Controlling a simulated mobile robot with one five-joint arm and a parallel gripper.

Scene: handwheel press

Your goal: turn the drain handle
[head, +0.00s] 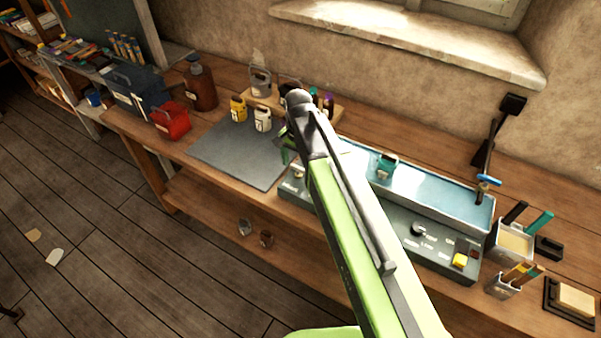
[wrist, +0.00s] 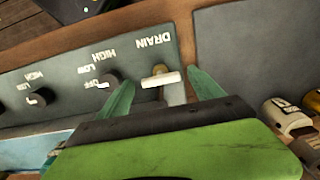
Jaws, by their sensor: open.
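The drain handle (wrist: 160,79) is a small pale lever on a tan knob, on the grey control panel below the upside-down word DRAIN in the wrist view. In the head view the handle (head: 298,174) is small at the panel's left end. My gripper (wrist: 160,90) is open in the wrist view, with one green finger on each side of the handle. I cannot tell whether either finger touches it. In the head view my gripper (head: 287,148) is mostly hidden behind my own arm near the left end of the panel.
A dark knob (wrist: 108,79) marked OFF, LOW and HIGH sits left of the handle in the wrist view. A grey mat (head: 237,152) lies left of the panel. A water-filled tray (head: 430,190) stands behind the panel. Small labelled jugs (head: 262,119) stand behind the mat.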

